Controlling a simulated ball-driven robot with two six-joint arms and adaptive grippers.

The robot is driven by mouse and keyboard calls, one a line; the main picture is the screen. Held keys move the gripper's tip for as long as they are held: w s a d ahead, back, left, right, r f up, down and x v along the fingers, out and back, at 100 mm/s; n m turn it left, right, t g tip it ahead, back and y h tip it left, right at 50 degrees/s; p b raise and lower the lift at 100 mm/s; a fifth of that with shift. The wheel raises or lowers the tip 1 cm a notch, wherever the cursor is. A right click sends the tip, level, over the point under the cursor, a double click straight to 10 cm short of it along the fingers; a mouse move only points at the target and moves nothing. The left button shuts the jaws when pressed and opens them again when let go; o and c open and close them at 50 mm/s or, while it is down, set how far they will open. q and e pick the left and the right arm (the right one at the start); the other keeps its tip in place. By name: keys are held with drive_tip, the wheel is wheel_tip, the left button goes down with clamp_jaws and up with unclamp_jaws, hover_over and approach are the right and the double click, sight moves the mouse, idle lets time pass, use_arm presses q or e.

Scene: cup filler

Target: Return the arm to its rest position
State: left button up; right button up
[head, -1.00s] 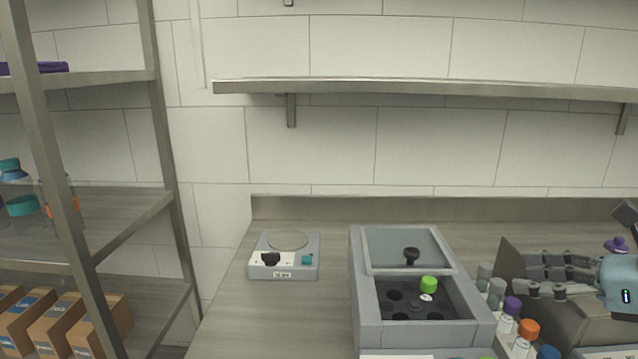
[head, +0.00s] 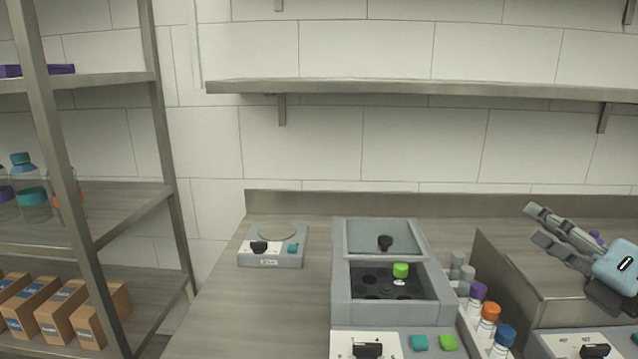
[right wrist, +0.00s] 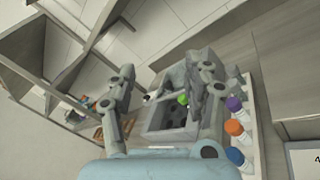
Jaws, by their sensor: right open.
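My right gripper (head: 536,224) is at the right edge of the head view, raised above the steel box and the bottle row, its fingers pointing up and left. It is open, with nothing between the fingers. In the right wrist view its two fingers (right wrist: 165,88) stand wide apart, with the grey machine seen beyond and between them. The grey machine (head: 340,312) has an open well with several dark holes. A green-capped vial (head: 401,271) stands in one hole; its green cap (right wrist: 183,99) also shows in the right wrist view. My left gripper is not in view.
A small grey scale-like device (head: 272,247) sits left on the counter. Bottles with purple, orange (head: 490,312) and blue caps stand right of the machine. A steel box (head: 540,270) is beyond them. A wall shelf (head: 400,90) runs above; a storage rack (head: 130,218) stands left.

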drive_tip(key=s+d+f+m+g+h, duration=0.25)
drive_tip(key=s+m+h, duration=0.25)
drive_tip(key=m, duration=0.6)
drive_tip(key=s+d+f+m+g+h, duration=0.2)
drive_tip(key=s+f+m+h, duration=0.25)
drive_tip(key=m, duration=0.55)
drive_tip(key=s+a+f+m+g+y, duration=0.2)
drive_tip(key=s+a+f+m+g, duration=0.25)
drive_tip(key=s, duration=0.45)
drive_tip(key=s+a+f+m+g+y, duration=0.1)
drive_tip(key=s+a+f+m+g, duration=0.35)
drive_tip(key=s, duration=0.45)
wheel_tip(320, 180, down, 35)
drive_tip(key=s+d+g+b, duration=0.2)
drive_tip(key=s+g+b, duration=0.1)
drive_tip(key=b, duration=0.4)
use_arm(q)
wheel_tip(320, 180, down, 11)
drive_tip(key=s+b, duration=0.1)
drive_tip(key=b, duration=0.2)
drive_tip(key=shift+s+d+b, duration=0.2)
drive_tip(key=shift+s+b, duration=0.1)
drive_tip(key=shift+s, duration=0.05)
use_arm(e)
drive_tip(key=s+d+f, duration=0.1)
drive_tip(key=s+f, duration=1.6)
drive_tip(key=shift+f+m+g, duration=0.25)
drive_tip(key=shift+m+g, duration=0.05)
drive_tip(key=shift+g, duration=0.05)
